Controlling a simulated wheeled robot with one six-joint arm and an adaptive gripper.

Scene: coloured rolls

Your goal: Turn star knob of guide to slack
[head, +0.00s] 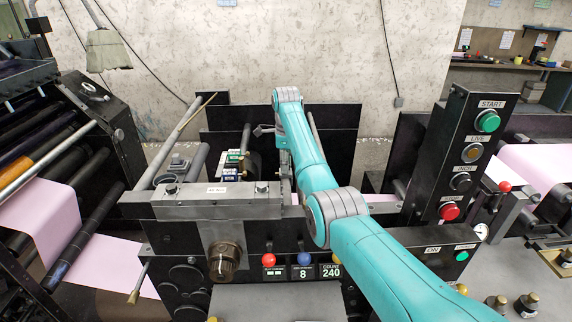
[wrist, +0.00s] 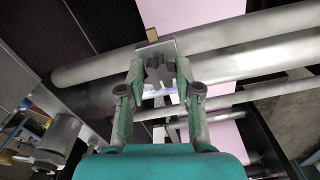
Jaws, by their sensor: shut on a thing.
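In the wrist view, the dark star knob (wrist: 159,70) sits in front of a light metal plate, near rollers and the pink web. The guide it belongs to is only partly visible. My gripper (wrist: 160,76) has one green finger on each side of the knob and is shut on it. The lower part of the knob and its stem are partly hidden. In the head view, my teal arm reaches over the black machine towards the back, and I cannot make out the knob or the fingers there.
A black post with a green START button (head: 487,121) and a red button (head: 449,211) stands right of my arm. A grey block (head: 217,200) spans the machine front, above a brown knob (head: 225,261). In the wrist view, large grey rollers (wrist: 100,67) lie close to the fingers.

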